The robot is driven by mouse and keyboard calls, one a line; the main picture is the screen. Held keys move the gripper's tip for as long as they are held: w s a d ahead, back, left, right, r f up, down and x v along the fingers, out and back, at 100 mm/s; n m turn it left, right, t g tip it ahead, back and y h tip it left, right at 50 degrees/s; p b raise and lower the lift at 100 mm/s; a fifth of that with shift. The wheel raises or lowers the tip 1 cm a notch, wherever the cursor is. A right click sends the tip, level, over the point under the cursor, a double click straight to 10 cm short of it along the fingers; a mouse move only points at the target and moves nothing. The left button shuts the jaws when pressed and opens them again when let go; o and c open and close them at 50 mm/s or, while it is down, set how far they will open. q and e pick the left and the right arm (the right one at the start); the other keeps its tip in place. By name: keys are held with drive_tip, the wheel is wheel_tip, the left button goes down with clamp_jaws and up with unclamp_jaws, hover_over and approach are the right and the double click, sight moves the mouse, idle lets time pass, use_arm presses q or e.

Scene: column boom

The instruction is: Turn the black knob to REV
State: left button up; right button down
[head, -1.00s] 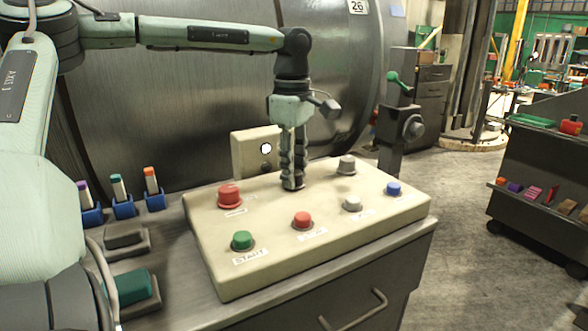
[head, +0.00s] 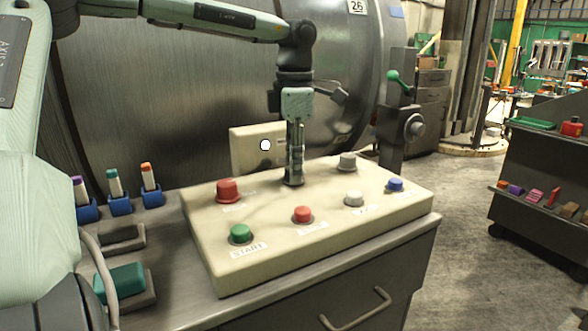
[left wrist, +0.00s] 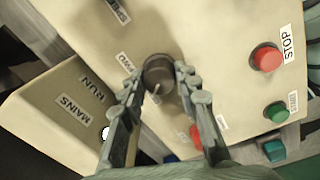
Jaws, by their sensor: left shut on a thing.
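The black knob (left wrist: 158,75) sits on the beige control panel (head: 260,200), with a pale pointer line on its top. My left gripper (head: 294,182) points straight down onto the back middle of the panel. In the left wrist view its fingers (left wrist: 160,78) lie on either side of the knob and are shut on it. An FWD label (left wrist: 125,62) is beside the knob. I cannot make out a REV label. In the head view the fingers largely hide the knob. My right gripper is not in view.
The panel also bears a big red button (head: 228,190), a green START button (head: 240,234), a small red button (head: 302,214), a white button (head: 353,198), a blue button (head: 395,185) and a grey knob (head: 347,162). A beige box (head: 245,152) with a white lamp stands behind.

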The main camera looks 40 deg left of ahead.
use_arm(q)
drive_tip(key=shift+n, duration=0.9)
drive_tip(key=o, duration=1.2)
drive_tip(key=shift+c, duration=0.2)
wheel_tip(320, 180, up, 12)
drive_tip(key=shift+d, duration=0.2)
drive_tip(key=shift+s, duration=0.1)
